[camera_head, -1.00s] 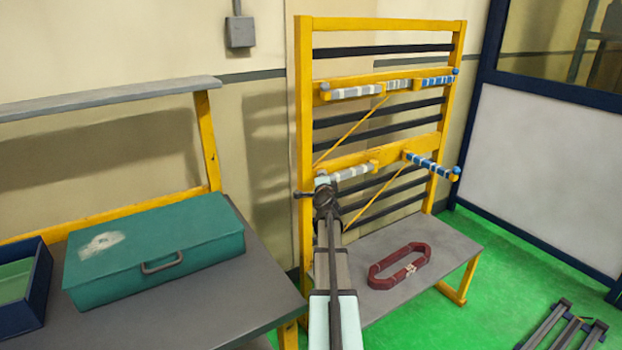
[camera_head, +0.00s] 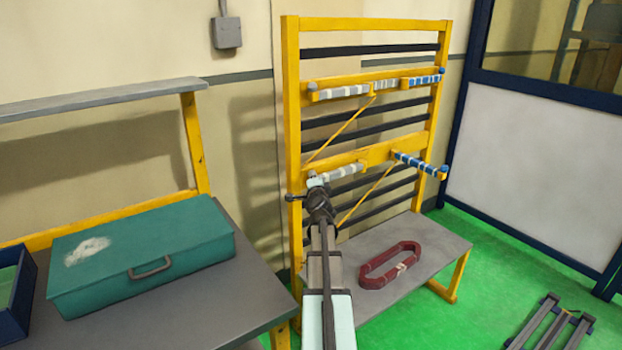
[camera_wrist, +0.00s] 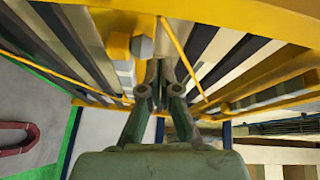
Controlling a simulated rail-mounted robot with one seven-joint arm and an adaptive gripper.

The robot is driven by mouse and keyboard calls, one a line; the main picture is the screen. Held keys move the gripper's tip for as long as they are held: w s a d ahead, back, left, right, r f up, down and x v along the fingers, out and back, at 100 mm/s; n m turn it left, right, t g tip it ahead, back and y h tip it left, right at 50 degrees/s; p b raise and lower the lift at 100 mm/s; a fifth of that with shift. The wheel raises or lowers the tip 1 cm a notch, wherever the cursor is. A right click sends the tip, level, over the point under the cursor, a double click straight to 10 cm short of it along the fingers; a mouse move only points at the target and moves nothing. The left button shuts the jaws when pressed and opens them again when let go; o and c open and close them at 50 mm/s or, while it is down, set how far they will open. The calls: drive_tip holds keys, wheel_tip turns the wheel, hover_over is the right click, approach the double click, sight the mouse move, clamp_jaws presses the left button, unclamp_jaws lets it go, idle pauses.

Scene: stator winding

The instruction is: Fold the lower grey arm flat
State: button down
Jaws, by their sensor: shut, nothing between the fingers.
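The lower grey arm (camera_head: 341,172), with grey and white bands, lies along the left half of the lower yellow crossbar (camera_head: 372,155). It looks close to parallel with that bar; any small gap is hard to tell. My gripper (camera_head: 316,190) is at the left end of this arm and hides part of it. In the wrist view my gripper (camera_wrist: 159,75) has its fingers together with nothing between them, and a grey-and-white banded piece (camera_wrist: 125,71) is just left of them. Whether the fingers touch it cannot be told.
The lower blue arm (camera_head: 419,164) sticks out from the rack. The upper grey arm (camera_head: 341,92) and upper blue arm (camera_head: 423,80) lie along the upper bar. A dark red coil (camera_head: 390,265) lies on the rack's grey shelf (camera_head: 430,245). A green case (camera_head: 140,255) stands left.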

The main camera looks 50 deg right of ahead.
drive_tip(key=w+a+p, duration=0.2)
drive_tip(key=a+p, duration=0.3)
drive_tip(key=a, duration=0.4)
drive_tip(key=shift+a+p, duration=0.3)
drive_tip(key=shift+a, duration=0.05)
drive_tip(key=shift+d+r, duration=0.1)
drive_tip(key=shift+d, duration=0.05)
